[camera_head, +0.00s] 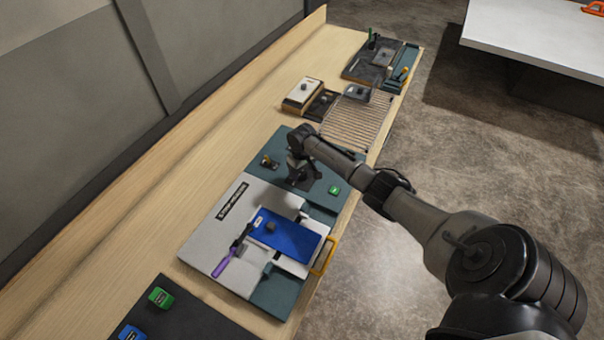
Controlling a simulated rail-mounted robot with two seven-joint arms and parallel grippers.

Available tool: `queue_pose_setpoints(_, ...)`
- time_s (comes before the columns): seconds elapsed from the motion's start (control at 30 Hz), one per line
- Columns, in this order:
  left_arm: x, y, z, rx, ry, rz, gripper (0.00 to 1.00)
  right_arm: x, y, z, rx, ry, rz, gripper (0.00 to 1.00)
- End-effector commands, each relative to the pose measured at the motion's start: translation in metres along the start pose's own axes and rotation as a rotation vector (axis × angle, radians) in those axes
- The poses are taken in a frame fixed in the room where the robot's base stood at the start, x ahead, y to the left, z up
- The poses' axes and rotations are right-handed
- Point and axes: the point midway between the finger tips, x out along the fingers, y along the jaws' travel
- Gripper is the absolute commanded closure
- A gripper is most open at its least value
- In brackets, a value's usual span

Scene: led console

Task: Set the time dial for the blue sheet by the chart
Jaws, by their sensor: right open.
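The blue sheet (292,238) lies on the grey and teal console (212,232). My right gripper (300,182) is open and points down over the console's teal panel (262,148), beyond the blue sheet. A small dark knob with a tan part (268,162) stands on that panel just left of the gripper. A green button (334,190) is to the gripper's right. Whatever is directly under the gripper is hidden, and I cannot tell which part is the time dial. I cannot make out a chart. My left gripper is not in view.
A purple-handled tool (224,264) and a yellow handle (325,256) are at the console's near part. A dark mat (185,318) holds a green block (159,297) and a blue block (132,333). A slatted rack (355,122) stands beyond. A wall runs along the left.

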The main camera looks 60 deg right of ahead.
Motion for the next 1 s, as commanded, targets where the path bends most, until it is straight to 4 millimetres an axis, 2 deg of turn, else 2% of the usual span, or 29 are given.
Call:
queue_pose_setpoints(0.2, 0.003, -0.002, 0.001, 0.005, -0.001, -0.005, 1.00, 0.017, 0.000, 0.000, 0.000, -0.001, 0.000, 0.33)
queue_pose_setpoints(0.6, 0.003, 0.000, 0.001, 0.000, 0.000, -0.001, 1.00, 0.021, 0.000, 0.000, -0.001, 0.001, 0.000, 0.33)
queue_pose_setpoints(1.0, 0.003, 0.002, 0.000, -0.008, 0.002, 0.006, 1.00, 0.021, 0.000, 0.000, -0.001, 0.001, 0.001, 0.70)
